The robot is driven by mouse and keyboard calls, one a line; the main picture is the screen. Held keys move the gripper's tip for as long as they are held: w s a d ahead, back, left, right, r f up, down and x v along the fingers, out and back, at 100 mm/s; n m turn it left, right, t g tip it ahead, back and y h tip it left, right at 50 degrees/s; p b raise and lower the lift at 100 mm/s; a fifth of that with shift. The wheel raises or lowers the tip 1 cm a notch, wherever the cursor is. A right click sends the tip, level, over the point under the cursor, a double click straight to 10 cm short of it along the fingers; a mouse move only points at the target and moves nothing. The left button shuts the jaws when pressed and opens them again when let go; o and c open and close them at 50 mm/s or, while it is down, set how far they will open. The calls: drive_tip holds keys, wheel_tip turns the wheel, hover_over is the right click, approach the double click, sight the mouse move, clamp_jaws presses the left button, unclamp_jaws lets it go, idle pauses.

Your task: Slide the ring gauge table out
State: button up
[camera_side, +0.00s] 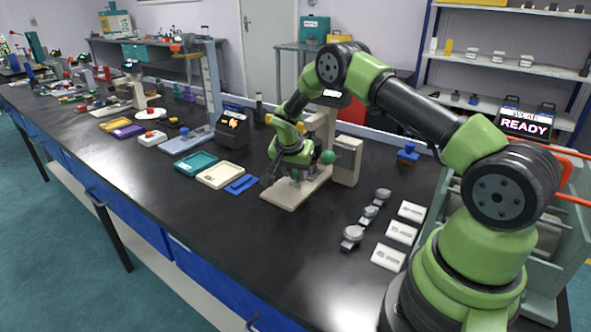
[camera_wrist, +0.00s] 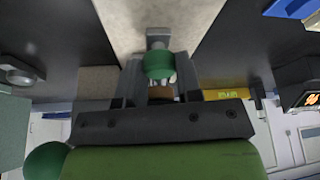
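A beige bench instrument stands in the middle of the black bench in the side view, with a long flat base (camera_side: 297,190) and an upright column. In the wrist view the pale base (camera_wrist: 150,22) runs away from my gripper. A small green knob (camera_wrist: 160,66) on a grey metal piece (camera_wrist: 158,38) sits between my gripper's fingers (camera_wrist: 160,78). The fingers lie close on both sides of the knob; whether they touch it is unclear. My gripper (camera_side: 294,176) is low over the base in the side view. I cannot clearly make out the ring gauge table.
A green ball (camera_side: 327,157) is on the instrument's right. Several round gauges (camera_side: 352,236) and white cards (camera_side: 388,257) lie to the right. A teal tray (camera_side: 196,163), a cream tray (camera_side: 221,175) and a blue piece (camera_side: 242,184) lie left. The front bench strip is clear.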

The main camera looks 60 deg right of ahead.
clamp_jaws()
drive_tip(key=a, duration=1.1)
drive_tip(key=shift+a, duration=0.3)
drive_tip(key=o, duration=0.7)
unclamp_jaws()
drive_tip(key=v, duration=1)
